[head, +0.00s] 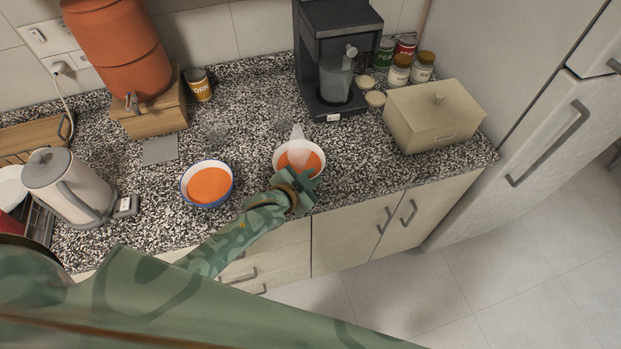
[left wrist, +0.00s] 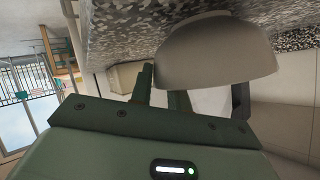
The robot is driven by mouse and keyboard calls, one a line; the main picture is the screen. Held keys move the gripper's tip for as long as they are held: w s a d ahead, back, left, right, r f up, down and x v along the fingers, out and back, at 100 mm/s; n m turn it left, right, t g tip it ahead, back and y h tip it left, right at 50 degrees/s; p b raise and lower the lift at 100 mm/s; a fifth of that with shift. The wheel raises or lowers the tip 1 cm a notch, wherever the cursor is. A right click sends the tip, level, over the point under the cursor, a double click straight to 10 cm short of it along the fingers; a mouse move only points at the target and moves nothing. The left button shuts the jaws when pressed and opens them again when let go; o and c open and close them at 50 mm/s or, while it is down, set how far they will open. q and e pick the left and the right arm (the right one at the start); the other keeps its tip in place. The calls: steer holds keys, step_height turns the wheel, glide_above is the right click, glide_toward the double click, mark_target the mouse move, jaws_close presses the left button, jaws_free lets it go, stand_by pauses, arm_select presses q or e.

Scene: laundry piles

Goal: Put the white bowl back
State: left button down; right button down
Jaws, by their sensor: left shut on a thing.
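The white bowl (head: 280,168) holds something smooth and orange, with a pale, steam-like wisp above it. It is at the counter's front edge, right of the blue-rimmed bowl. My left gripper (head: 302,186) is at the white bowl's near side and shut on it. In the left wrist view the bowl's pale outside (left wrist: 215,50) is beside the fingers of my left gripper (left wrist: 165,88), close to the speckled counter. I cannot tell whether the bowl touches the counter. The exact grip point is partly hidden. My right gripper is not in view.
A blue-rimmed bowl (head: 208,184) with orange contents stands to the left. A kettle (head: 68,184) is at far left. A coffee machine (head: 334,60), cans and jars (head: 398,70), and a beige box (head: 433,115) stand right and behind. The middle counter (head: 240,120) is mostly clear.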

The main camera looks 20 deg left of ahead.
arm_select(q)
steer(key=c, duration=1.3)
jaws_free()
steer(key=shift+c, duration=0.2)
steer(key=shift+s+r, duration=0.2)
steer(key=shift+s, duration=0.05)
steer(key=p+v, duration=0.2)
steer(key=v, duration=0.9)
steer(key=shift+s+a+r, duration=0.15)
steer(key=shift+a+r, duration=0.05)
